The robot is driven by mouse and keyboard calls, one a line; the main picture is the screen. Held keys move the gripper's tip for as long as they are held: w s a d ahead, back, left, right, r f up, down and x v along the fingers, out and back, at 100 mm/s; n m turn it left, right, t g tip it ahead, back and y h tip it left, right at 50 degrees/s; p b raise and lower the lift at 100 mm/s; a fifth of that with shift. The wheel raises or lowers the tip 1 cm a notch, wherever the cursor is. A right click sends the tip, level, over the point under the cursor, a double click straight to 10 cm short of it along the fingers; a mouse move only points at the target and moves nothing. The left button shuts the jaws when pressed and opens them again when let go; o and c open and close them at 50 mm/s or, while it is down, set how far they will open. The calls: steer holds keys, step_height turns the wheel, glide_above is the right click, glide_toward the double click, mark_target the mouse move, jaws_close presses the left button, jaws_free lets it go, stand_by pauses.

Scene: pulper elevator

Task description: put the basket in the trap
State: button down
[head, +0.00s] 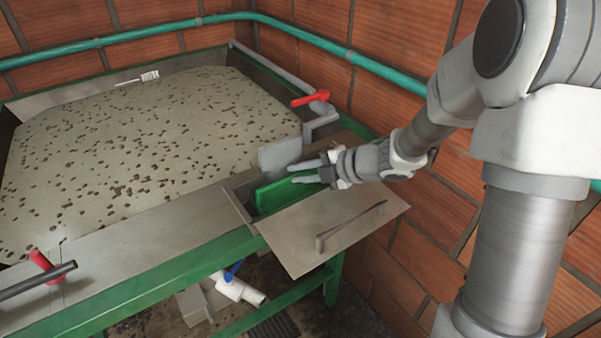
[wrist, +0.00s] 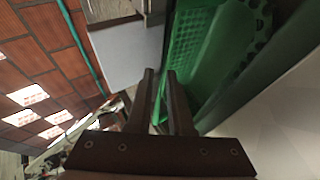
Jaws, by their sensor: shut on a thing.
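The green basket (head: 287,191) sits down in the trap (head: 240,193), a rectangular opening at the right end of the metal table, with its upper part showing. My gripper (head: 308,174) reaches in from the right over the opening and is shut on the basket's edge. In the wrist view, the perforated green basket (wrist: 215,50) lies just beyond the fingers (wrist: 163,75), with its wall between or against them. The basket's lower part is hidden inside the trap, and I cannot tell if it rests on the bottom.
A metal lid (head: 325,225) with a bar handle lies open in front of the trap. A grey gate plate (head: 280,154) stands at the trap's back left. A red-handled valve (head: 311,98) is behind it. A wide bed of speckled pulp (head: 150,140) fills the left.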

steer(key=shift+f+b, duration=0.45)
steer(key=shift+f, duration=0.1)
steer(key=shift+s+f, duration=0.1)
